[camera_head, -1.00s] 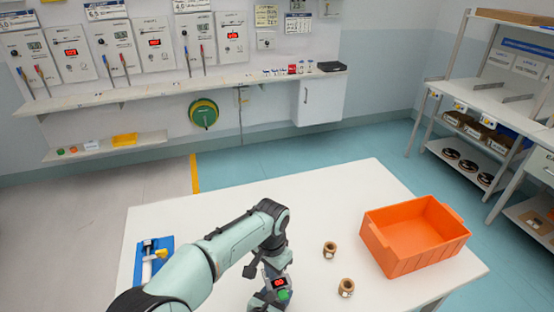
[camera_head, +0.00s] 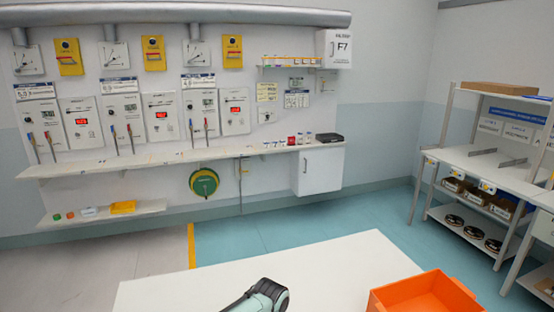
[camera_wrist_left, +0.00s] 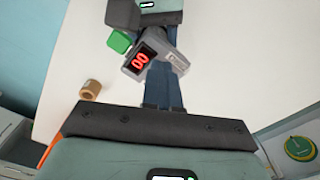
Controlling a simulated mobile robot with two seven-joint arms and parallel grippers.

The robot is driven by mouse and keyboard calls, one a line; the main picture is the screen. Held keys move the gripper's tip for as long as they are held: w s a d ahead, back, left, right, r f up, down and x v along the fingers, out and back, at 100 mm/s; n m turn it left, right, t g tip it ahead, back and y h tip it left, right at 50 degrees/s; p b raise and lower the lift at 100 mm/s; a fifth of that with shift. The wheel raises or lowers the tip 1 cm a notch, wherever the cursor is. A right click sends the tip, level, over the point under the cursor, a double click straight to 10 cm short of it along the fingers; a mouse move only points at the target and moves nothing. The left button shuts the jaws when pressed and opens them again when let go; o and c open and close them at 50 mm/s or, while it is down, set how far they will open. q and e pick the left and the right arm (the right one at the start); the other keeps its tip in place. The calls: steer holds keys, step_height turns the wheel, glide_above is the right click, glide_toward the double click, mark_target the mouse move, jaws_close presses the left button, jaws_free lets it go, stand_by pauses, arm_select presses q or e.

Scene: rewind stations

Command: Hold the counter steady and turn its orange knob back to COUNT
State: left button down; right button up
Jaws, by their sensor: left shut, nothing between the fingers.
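The grey counter (camera_wrist_left: 150,57) shows in the left wrist view, with a lit red display reading like 00 and a green part (camera_wrist_left: 120,41) at its side. I cannot make out its orange knob. My left gripper (camera_wrist_left: 167,82) reaches up from the bottom of that view with its fingers shut and empty, close to the counter. My right gripper (camera_wrist_left: 143,18) faces it from the top, right by the counter; its grip is hidden. In the head view only a bit of my left arm shows at the bottom edge; the counter is out of frame.
The white table (camera_head: 330,262) is clear in its visible part. An orange bin (camera_head: 425,296) stands at its right. A brown ring (camera_wrist_left: 91,89) lies on the table in the wrist view. Wall panels and a shelf (camera_head: 180,157) are behind; a rack (camera_head: 490,160) stands right.

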arm_select(q)
steer(key=shift+w+a, duration=0.55)
stand_by(0.4)
steer(key=shift+a, duration=0.1)
steer(key=shift+s+a, duration=0.15)
steer(key=shift+a, duration=0.15)
step_height(320, 180, up, 6)
stand_by(0.4)
steer(key=shift+s+d+f, duration=0.3)
steer(key=shift+s+f, duration=0.05)
steer(key=shift+f, duration=0.65)
steer(key=shift+s+d+f, duration=0.3)
steer(key=shift+s+f, duration=0.05)
steer(key=shift+f, duration=0.65)
steer(key=shift+s+d+f, duration=0.3)
steer(key=shift+s+f, duration=0.05)
steer(key=shift+f, duration=0.65)
